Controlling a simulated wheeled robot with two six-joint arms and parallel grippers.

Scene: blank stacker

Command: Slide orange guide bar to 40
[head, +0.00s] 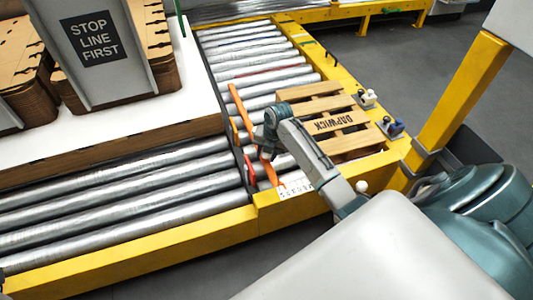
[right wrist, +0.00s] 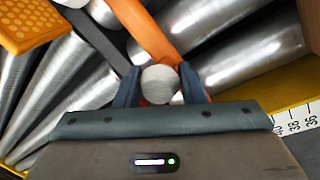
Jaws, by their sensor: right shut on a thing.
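The orange guide bar (head: 238,105) lies slanted across the rollers in the head view, partly hidden by my right arm. Its lower end is close to the white numbered scale (head: 297,189) on the yellow frame. My right gripper (head: 266,148) is over the bar. In the right wrist view the gripper (right wrist: 160,86) is shut on a pale round knob (right wrist: 161,82), with the orange bar (right wrist: 145,35) running behind it. The scale (right wrist: 296,122) there shows 40, 38 and 36 at the right edge. The bar's exact reading cannot be told. My left gripper is out of view.
A wooden pallet (head: 328,122) sits on the rollers right of the bar. Metal rollers (head: 110,185) run left, below a white table (head: 110,120) with cardboard stacks and a "STOP LINE FIRST" sign (head: 94,38). A yellow post (head: 463,90) stands at the right.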

